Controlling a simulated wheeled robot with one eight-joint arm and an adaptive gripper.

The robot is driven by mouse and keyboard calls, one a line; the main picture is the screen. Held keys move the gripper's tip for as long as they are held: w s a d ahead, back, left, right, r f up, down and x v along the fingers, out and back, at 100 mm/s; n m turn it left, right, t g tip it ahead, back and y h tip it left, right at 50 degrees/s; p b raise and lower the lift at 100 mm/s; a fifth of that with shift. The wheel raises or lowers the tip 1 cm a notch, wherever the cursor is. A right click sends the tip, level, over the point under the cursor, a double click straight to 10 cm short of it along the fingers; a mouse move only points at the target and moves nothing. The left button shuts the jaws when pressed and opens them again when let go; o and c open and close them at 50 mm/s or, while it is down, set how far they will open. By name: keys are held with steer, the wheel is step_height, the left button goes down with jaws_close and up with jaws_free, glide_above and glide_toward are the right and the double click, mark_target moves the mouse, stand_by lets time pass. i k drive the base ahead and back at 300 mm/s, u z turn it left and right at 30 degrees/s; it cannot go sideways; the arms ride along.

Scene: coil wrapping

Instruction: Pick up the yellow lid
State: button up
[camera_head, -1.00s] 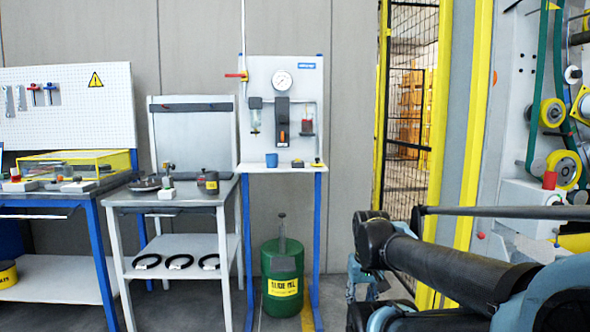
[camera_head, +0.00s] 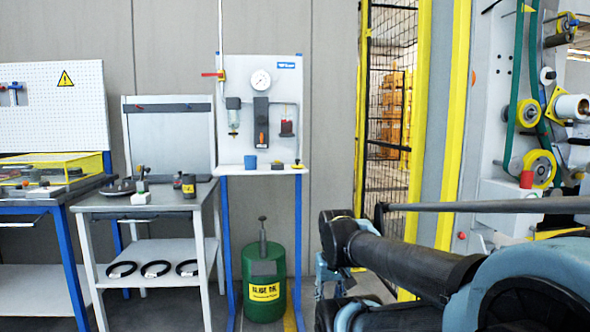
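A small flat yellow piece with a dark knob (camera_head: 298,166), which looks like the yellow lid, lies at the right end of the narrow shelf (camera_head: 235,171) on the blue-legged gauge stand. It is small in the picture, so its exact shape is hard to tell. A blue cup (camera_head: 249,163) and a small dark piece (camera_head: 277,165) stand to its left on the same shelf. My arm reaches in from the lower right, well short of the shelf. My gripper's fingers do not show.
A green drum (camera_head: 263,283) stands on the floor under the shelf. A grey workbench (camera_head: 110,200) with a yellow-labelled dark can (camera_head: 188,186) is to the left. A mesh fence (camera_head: 385,185) and a coil machine (camera_head: 500,130) are to the right.

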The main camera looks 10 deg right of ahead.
mark_target(297, 166)
steer(key=i, duration=0.85)
